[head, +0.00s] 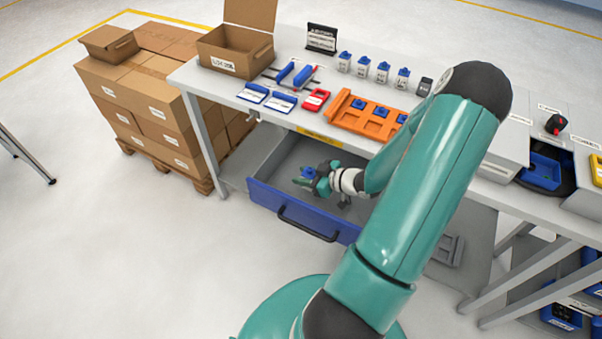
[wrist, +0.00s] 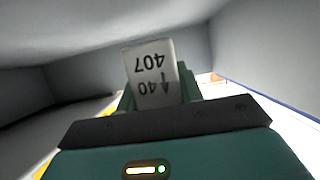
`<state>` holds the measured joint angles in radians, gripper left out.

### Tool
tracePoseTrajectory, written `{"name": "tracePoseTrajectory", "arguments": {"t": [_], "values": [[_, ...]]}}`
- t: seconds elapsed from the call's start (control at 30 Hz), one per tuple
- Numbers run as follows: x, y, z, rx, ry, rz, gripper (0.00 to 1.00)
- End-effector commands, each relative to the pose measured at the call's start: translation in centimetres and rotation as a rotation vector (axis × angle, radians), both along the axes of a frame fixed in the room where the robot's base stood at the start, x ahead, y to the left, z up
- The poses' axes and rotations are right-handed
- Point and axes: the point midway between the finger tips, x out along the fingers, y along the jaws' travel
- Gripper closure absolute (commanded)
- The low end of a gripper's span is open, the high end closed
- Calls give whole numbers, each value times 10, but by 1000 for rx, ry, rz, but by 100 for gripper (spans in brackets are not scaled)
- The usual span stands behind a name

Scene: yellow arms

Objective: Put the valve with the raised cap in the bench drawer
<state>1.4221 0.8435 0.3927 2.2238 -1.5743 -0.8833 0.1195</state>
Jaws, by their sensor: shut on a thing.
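The bench drawer (head: 272,198) is pulled open under the bench, with a blue front, a black handle and a grey inside. My gripper (head: 314,178) is low in the drawer opening, just behind its front. It is shut on a valve with a blue cap (head: 308,171); my gripper covers most of the valve in the head view. In the wrist view the valve (wrist: 150,65) shows as a pale block with 407 and 40 upside down, between the fingers and with grey drawer walls around. I cannot tell whether it touches the drawer floor.
Several blue-capped valves (head: 363,65) stand on the bench top (head: 215,90). An orange tray (head: 352,118) with blue pieces is near the front edge, above the drawer. An open cardboard box (head: 232,60) stands at the back left. The bench edge overhangs the drawer's rear.

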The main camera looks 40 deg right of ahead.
Motion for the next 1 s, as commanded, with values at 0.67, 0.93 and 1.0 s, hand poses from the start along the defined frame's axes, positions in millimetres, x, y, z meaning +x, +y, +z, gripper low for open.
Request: {"name": "tracePoseTrajectory", "arguments": {"t": [0.67, 0.93, 1.0], "values": [[-1, -1, -12, 0, 0, 1, 88], [0, -1, -12, -1, 0, 0, 42], [0, -1, -12, -1, 0, 0, 42]]}}
